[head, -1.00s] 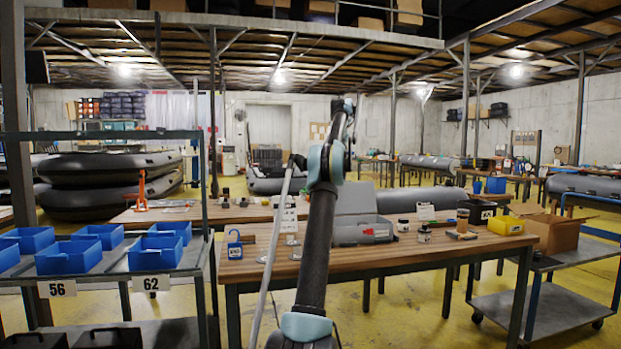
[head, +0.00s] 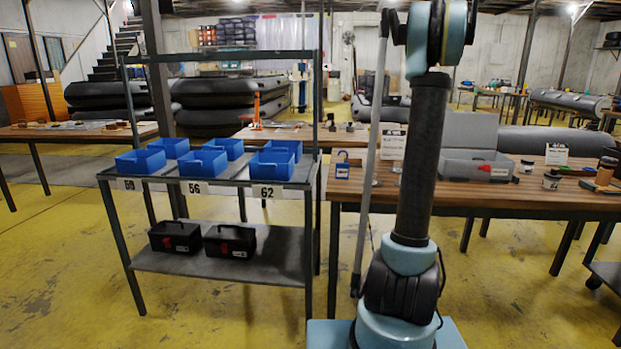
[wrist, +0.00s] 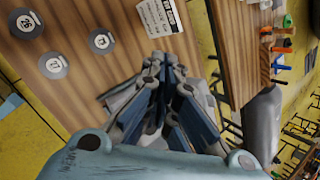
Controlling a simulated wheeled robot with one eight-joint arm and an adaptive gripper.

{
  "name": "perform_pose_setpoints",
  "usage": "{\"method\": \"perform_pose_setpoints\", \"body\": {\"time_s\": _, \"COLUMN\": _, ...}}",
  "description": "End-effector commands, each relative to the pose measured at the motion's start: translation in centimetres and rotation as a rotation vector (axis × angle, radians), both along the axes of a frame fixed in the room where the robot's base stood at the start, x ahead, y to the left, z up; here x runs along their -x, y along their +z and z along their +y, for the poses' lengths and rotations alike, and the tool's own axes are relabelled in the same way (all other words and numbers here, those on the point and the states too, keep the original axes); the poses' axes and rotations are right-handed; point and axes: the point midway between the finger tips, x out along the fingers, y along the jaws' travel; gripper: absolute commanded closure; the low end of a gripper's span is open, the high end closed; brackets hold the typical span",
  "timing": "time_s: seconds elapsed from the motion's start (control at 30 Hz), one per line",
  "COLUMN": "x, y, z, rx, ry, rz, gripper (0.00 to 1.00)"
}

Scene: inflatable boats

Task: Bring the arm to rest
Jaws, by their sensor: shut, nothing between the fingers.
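My gripper (wrist: 168,88) shows in the wrist view, its fingers drawn together with nothing held between them. It is over the wooden workbench (wrist: 100,20), apart from the things on it. In the head view my arm (head: 418,150) rises upright in front of the bench and its upper part runs out of the top of the picture. My gripper is not visible in the head view.
A shelf cart with blue bins (head: 204,161) and two black toolboxes (head: 230,240) stands to the left. The bench (head: 450,197) holds a grey bin (head: 475,166), a blue padlock (head: 343,168) and jars. Round numbered discs (wrist: 52,65) lie on it. Yellow floor (head: 60,270) is open at left.

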Motion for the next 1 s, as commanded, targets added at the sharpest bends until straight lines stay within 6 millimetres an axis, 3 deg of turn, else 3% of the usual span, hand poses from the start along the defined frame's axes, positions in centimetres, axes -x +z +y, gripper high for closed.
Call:
{"method": "perform_pose_setpoints", "body": {"time_s": 0.1, "x": 3.2, "y": -1.1, "z": 3.3, "rx": 0.068, "ry": 0.138, "rz": 0.020, "gripper": 1.00}}
{"method": "perform_pose_setpoints", "body": {"time_s": 0.47, "x": 13.6, "y": -6.1, "z": 11.5, "rx": 0.268, "ry": 0.564, "rz": 0.077, "gripper": 1.00}}
{"method": "perform_pose_setpoints", "body": {"time_s": 0.77, "x": 23.3, "y": -12.4, "z": 17.0, "rx": 0.422, "ry": 0.925, "rz": 0.114, "gripper": 1.00}}
{"method": "perform_pose_setpoints", "body": {"time_s": 1.0, "x": 31.3, "y": -18.6, "z": 20.3, "rx": 0.536, "ry": 1.220, "rz": 0.137, "gripper": 1.00}}
